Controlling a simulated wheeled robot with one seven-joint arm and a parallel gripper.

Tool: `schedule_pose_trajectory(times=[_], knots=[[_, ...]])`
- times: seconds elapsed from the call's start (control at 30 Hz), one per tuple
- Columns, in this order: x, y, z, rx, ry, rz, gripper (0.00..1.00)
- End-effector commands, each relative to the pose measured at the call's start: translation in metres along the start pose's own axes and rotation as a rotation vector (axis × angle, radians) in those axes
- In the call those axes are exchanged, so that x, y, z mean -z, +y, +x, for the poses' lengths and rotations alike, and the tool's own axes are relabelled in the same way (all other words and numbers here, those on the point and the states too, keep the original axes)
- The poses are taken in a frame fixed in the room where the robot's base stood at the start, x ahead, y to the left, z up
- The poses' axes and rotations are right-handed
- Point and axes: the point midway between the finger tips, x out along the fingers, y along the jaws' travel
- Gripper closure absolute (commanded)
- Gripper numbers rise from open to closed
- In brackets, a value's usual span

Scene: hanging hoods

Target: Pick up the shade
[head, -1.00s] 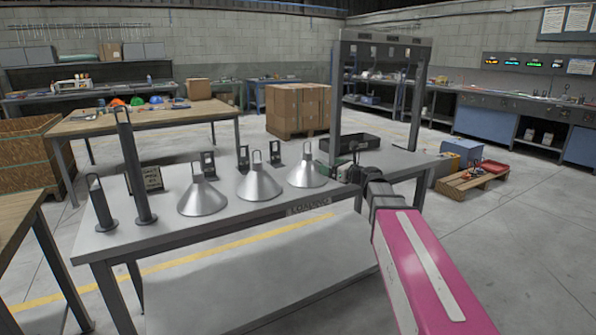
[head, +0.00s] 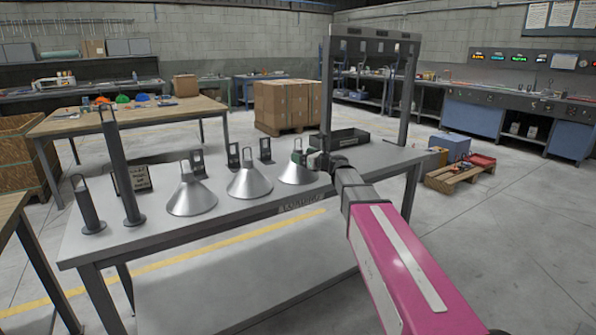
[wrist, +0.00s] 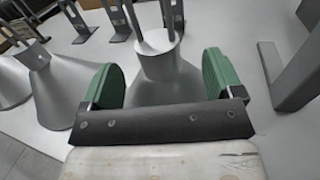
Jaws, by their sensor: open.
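Three silver cone shades with wire loops on top stand in a row on the grey table (head: 330,212): a left shade (head: 192,197), a middle shade (head: 249,182) and a right shade (head: 292,174). My gripper (head: 305,160) is at the right shade, partly hiding it. In the wrist view my gripper (wrist: 165,80) is open, its two green finger pads on either side of the right shade (wrist: 165,62) near its neck. I cannot tell whether the pads touch it. Its lower cone is hidden behind the gripper body. The middle shade (wrist: 60,85) shows at the left of the wrist view.
A tall dark post (head: 120,170) and a shorter one (head: 88,208) stand at the table's left. Small dark brackets (head: 197,163) stand behind the shades. A black tray (head: 340,139) and a tall frame (head: 408,90) stand at the right end.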

Motion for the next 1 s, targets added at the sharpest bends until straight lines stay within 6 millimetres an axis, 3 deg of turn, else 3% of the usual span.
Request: schedule_pose_trajectory(times=[0.1,0.37,0.6,0.63,1.0], knots=[[-0.0001,-0.0013,0.0162,0.000,0.000,0.000,0.14],[-0.0002,0.0000,0.0181,0.000,0.000,0.000,0.14],[0.0007,0.0001,0.0180,0.000,0.002,-0.001,0.92],[0.0010,0.0000,0.0180,0.000,0.002,-0.001,0.98],[0.0035,0.0003,0.0176,0.000,0.007,0.001,1.00]])
